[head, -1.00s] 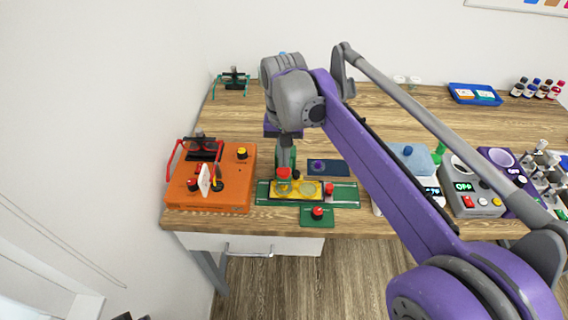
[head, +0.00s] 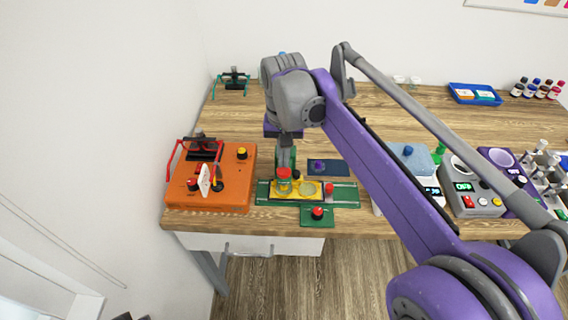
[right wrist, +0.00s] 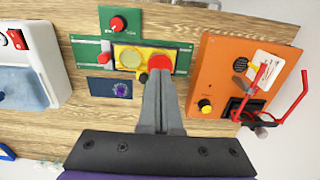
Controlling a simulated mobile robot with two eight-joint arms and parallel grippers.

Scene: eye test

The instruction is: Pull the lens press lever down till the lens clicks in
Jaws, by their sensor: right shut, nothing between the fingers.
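The lens press is a green base (head: 345,194) with a yellow plate (head: 297,190) at the table's front edge. My right gripper (head: 285,160) is shut and empty, pointing down right at this red knob. In the right wrist view its fingertips (right wrist: 158,75) overlap the edge of the red knob (right wrist: 160,62); whether they touch I cannot tell. My left gripper is not in view.
An orange box (head: 215,200) with knobs and red glasses stands close left. A smaller green base with a red knob (head: 317,212) is in front. Grey and purple devices stand right. The back table is mostly clear.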

